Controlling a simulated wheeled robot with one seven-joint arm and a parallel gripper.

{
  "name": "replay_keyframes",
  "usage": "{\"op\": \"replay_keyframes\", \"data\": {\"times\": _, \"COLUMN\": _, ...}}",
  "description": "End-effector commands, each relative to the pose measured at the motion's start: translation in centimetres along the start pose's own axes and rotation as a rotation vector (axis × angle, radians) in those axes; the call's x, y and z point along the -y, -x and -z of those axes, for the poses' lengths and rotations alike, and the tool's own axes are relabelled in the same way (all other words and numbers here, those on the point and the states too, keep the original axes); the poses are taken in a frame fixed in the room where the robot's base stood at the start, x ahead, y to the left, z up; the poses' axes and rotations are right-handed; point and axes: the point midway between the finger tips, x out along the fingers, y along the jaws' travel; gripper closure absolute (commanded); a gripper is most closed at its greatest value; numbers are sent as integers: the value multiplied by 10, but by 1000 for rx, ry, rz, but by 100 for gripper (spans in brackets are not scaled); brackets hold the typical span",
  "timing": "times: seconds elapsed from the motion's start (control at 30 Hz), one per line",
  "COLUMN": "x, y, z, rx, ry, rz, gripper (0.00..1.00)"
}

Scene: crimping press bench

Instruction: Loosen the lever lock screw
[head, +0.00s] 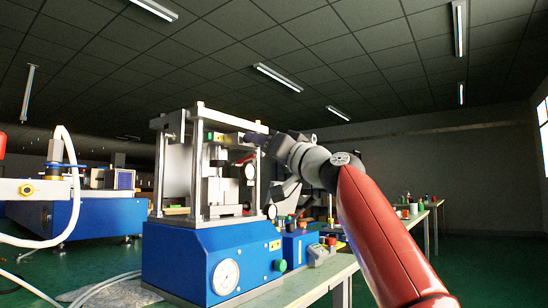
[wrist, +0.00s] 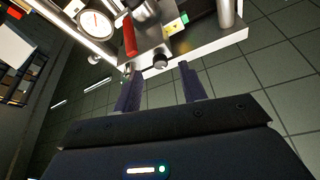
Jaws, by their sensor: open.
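The crimping press (head: 225,262) stands on the bench, with a blue base and a metal frame. In the wrist view a small round dark knob (wrist: 161,63), which looks like the lever lock screw, sits at the edge of a pale metal plate (wrist: 205,46). A red lever (wrist: 129,36) is just left of it. My gripper (wrist: 160,75) is open, its two dark fingers apart with the knob between and slightly beyond the tips; I cannot tell whether they touch. In the head view my gripper (head: 257,138) is at the press's upper right, and the screw cannot be made out.
A dial gauge (wrist: 96,23) and metal posts stand close by in the wrist view. A larger gauge (head: 226,277) and green button (head: 280,265) are on the base front. A blue machine (head: 90,217) stands at left. Small items crowd the bench behind my arm.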

Motion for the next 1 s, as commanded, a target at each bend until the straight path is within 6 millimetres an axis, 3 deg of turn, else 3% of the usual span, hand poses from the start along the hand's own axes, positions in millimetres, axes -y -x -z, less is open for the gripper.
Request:
{"op": "replay_keyframes", "data": {"times": 0.63, "x": -1, "y": 43, "z": 0, "rx": 1, "ry": 2, "rz": -3, "gripper": 59}}
{"op": "replay_keyframes", "data": {"times": 1.0, "x": 0, "y": 50, "z": -1, "rx": 2, "ry": 0, "rz": 0, "gripper": 59}}
